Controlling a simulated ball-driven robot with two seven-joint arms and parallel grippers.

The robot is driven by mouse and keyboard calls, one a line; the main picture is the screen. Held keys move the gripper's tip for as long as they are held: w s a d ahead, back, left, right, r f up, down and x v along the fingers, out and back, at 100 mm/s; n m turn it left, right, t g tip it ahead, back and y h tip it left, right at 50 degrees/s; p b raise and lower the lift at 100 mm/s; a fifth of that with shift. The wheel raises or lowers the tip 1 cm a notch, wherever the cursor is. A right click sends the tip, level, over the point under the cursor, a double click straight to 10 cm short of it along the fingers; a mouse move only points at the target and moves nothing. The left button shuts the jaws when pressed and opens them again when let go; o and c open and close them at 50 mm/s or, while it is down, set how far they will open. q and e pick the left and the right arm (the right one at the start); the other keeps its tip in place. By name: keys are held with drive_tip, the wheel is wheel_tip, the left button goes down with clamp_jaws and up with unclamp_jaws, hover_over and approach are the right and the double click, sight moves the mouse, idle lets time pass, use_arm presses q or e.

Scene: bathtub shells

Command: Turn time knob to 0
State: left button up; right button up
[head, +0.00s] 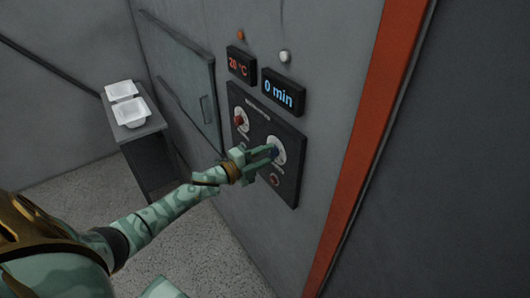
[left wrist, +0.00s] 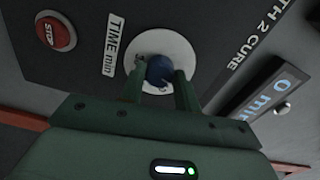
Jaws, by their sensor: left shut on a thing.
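The time knob is blue on a white round dial, at the right of the dark control panel (head: 290,184). In the head view the blue knob (head: 274,152) shows at the tips of my left gripper (head: 268,156). In the left wrist view the knob (left wrist: 159,69) sits between the two green fingers of my left gripper (left wrist: 160,80), which is shut on it. The label "TIME min" is beside the dial (left wrist: 187,55). The time display (head: 283,91) reads "0 min". My right gripper is not in view.
A red knob (head: 239,120) is on the panel's left, under a display (head: 240,65) reading "20 °C". A red STOP button (left wrist: 56,34) is near the time dial. A grey table (head: 148,128) with white shells (head: 131,112) stands at left. A red-orange edge (head: 372,130) runs right of the panel.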

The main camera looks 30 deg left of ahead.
use_arm(q)
drive_tip(key=shift+n+p, duration=0.55)
drive_tip(key=shift+n, duration=1.05)
drive_tip(key=shift+f, duration=0.1)
drive_tip(key=o, duration=1)
drive_tip(key=shift+a, duration=0.1)
drive_tip(key=shift+s, duration=0.1)
drive_tip(key=b+v, duration=0.2)
drive_tip(key=v, duration=1.4)
drive_tip(key=shift+s, duration=0.1)
